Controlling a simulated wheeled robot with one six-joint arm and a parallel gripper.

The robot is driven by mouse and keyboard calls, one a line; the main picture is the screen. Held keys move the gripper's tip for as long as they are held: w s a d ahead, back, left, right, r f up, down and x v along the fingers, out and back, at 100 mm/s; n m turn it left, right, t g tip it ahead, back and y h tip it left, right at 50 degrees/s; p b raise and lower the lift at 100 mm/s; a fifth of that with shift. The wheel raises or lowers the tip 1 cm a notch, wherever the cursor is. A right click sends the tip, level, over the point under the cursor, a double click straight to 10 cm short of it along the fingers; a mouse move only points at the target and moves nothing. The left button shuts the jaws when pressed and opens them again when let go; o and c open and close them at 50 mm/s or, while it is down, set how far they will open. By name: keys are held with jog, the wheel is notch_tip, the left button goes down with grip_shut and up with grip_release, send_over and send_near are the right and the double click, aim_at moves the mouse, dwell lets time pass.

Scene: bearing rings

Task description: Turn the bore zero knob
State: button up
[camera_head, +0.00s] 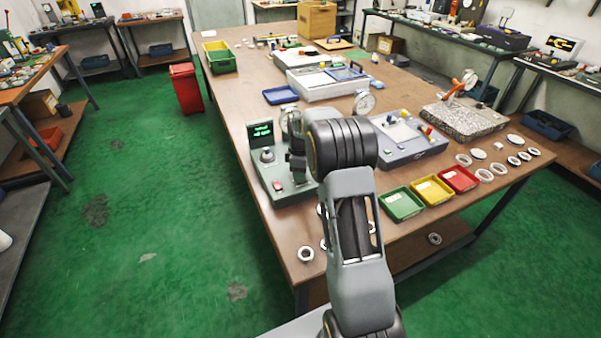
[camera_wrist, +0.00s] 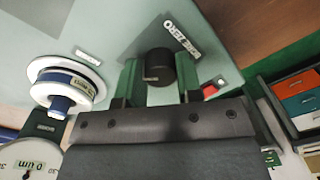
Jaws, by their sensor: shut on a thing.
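The bore zero knob (camera_wrist: 160,66) is a dark round knob on a grey-green panel in the wrist view, beside a tilted label with "ZERO" on it. My gripper (camera_wrist: 160,84) has one finger on each side of the knob and is shut on it. In the head view, the grey-green gauge stand (camera_head: 268,181) with a lit green display (camera_head: 263,132) stands at the near left of the table. My arm and gripper cover its right side there, and I cannot make out the knob.
A red button (camera_wrist: 210,90) sits right of the knob. A white-and-blue round part (camera_wrist: 66,85) and a dial (camera_wrist: 28,160) are at left. Green (camera_head: 401,204), yellow (camera_head: 432,190) and red (camera_head: 459,178) trays and several rings lie to the right on the table.

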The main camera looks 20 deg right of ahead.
dwell(0.3)
jog(key=o, duration=0.9)
jog(key=shift+o, duration=0.2)
jog(key=shift+r, duration=0.15)
notch_tip(320, 180, up, 14)
jog(key=shift+w+f, duration=0.2)
jog(key=shift+w, duration=0.05)
jog(key=shift+d, duration=0.1)
